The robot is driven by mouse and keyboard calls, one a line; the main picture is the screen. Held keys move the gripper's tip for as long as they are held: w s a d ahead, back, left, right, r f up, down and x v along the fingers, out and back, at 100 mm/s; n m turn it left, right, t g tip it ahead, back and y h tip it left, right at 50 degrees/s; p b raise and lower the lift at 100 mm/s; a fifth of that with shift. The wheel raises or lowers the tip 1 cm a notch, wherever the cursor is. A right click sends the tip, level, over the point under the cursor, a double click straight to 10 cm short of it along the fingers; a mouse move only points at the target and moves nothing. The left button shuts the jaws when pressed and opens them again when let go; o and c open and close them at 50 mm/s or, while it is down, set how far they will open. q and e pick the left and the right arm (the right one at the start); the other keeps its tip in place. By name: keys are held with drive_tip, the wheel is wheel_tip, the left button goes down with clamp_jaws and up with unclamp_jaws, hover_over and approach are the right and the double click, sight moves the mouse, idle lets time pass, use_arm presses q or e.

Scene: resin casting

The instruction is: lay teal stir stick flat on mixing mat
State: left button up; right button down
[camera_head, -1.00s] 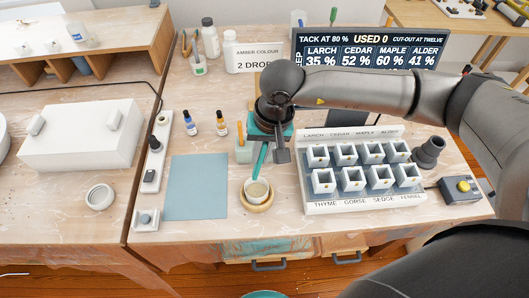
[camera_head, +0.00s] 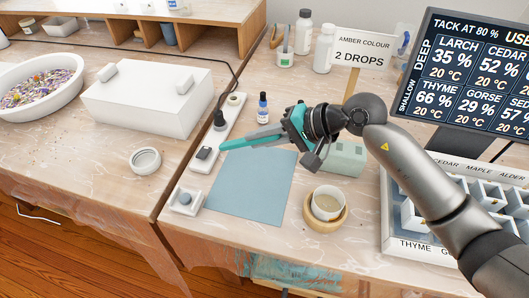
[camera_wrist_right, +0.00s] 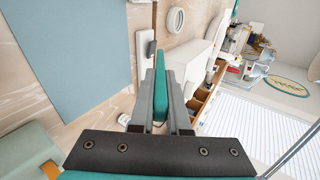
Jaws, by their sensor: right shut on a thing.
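My right gripper (camera_head: 268,133) is shut on the teal stir stick (camera_head: 235,144). The stick points left in the head view, roughly level and in the air above the far edge of the blue-grey mixing mat (camera_head: 250,190). In the right wrist view the stick (camera_wrist_right: 160,82) stands between the two grey fingers (camera_wrist_right: 160,112) and points away from the camera. The mat (camera_wrist_right: 75,50) fills the upper left there and is bare. My left gripper is not in view.
A cup (camera_head: 328,203) sits in a wooden ring right of the mat. A pale green block (camera_head: 345,158) stands behind it. A dropper bottle (camera_head: 262,108) stands behind the arm. A power strip (camera_head: 222,125) and a small white switch box (camera_head: 187,199) lie left of the mat.

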drive_tip(key=shift+w+f, duration=0.3)
drive_tip(key=shift+f, duration=0.1)
drive_tip(key=shift+m+t, duration=0.3)
drive_tip(key=f+b, duration=0.1)
drive_tip(key=f, duration=0.1)
drive_tip(key=f+b, duration=0.1)
drive_tip(key=f, duration=0.1)
drive_tip(key=f+b, duration=0.1)
drive_tip(key=f, duration=0.1)
drive_tip(key=shift+w+b, duration=0.3)
drive_tip(key=shift+b, duration=0.05)
wheel_tip(320, 180, down, 2)
drive_tip(key=shift+f+b, duration=0.1)
drive_tip(key=shift+b, duration=1)
use_arm(q)
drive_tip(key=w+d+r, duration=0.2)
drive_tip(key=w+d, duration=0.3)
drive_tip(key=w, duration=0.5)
drive_tip(key=shift+b, duration=0.45)
use_arm(e)
drive_tip(key=shift+f, duration=0.4)
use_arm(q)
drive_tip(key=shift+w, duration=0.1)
use_arm(e)
drive_tip(key=c, duration=0.8)
unclamp_jaws()
